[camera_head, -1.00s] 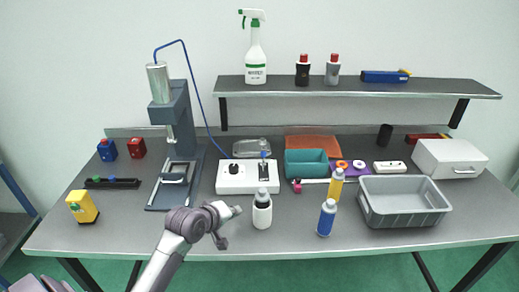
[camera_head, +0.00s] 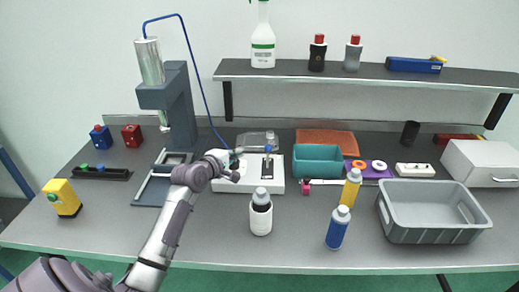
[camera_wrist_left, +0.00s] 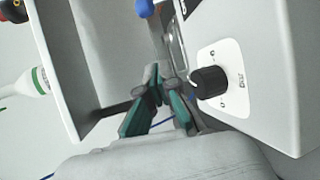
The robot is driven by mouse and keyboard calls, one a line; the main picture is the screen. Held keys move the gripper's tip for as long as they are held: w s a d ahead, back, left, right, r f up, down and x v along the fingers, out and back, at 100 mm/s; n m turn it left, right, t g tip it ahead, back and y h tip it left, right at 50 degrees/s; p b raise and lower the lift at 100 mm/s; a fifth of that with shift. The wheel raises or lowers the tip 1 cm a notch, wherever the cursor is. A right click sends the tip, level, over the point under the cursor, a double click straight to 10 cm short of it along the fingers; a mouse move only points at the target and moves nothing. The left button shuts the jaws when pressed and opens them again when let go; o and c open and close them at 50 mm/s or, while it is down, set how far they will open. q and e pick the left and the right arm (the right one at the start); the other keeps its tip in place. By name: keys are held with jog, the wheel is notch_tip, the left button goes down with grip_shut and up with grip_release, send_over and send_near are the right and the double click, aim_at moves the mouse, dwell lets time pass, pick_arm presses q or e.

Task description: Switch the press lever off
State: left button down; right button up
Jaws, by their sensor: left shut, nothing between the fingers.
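The press (camera_head: 178,105) stands at the back left of the table, with a blue cable arching from its top. The white control box (camera_head: 225,187) sits to its right. Its lever (camera_head: 268,160) has a blue knob at the top and rises from a dark slot. In the left wrist view the lever's blue ball (camera_wrist_left: 145,8) shows at the top edge, and a black dial (camera_wrist_left: 209,81) sits on the white box. My left gripper (camera_head: 239,160) is over the box's left part, left of the lever and apart from it. Its fingers (camera_wrist_left: 155,76) are shut and empty.
A white-sleeved bottle (camera_head: 260,215) stands in front of the box. A teal bin (camera_head: 318,168) is to its right, and a clear container (camera_head: 257,138) lies behind it. A grey crate (camera_head: 430,235) and blue bottle (camera_head: 337,228) are at right. The shelf (camera_head: 360,75) overhangs the back.

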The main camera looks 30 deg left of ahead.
aim_at(268, 157)
pick_arm(q)
jog(key=x, duration=0.3)
jog(key=shift+w+r, duration=0.1)
jog(key=x, duration=0.6)
jog(key=shift+w, duration=0.15)
jog(key=d, duration=0.1)
jog(key=d+p, duration=0.1)
jog(key=s+d+r+p, duration=0.1)
jog(key=shift+s+d+p, duration=0.2)
jog(key=shift+d+p, duration=0.1)
jog(key=shift+d, duration=0.1)
jog(key=shift+f, duration=0.1)
pick_arm(e)
jog(key=r, duration=0.1)
jog(key=w, duration=0.1)
jog(key=r, duration=0.1)
jog(key=shift+w+d+r, duration=0.15)
jog(key=shift+w+r, duration=0.1)
jog(key=shift+r, duration=0.1)
pick_arm(q)
jog(key=shift+w, duration=0.1)
pick_arm(e)
jog(key=shift+f, duration=0.1)
pick_arm(q)
jog(key=shift+s+t+b, duration=0.2)
jog(key=shift+t+b, duration=0.2)
jog(key=shift+b, duration=0.15)
pick_arm(e)
jog(key=shift+w+f, duration=0.15)
jog(key=shift+f, duration=0.3)
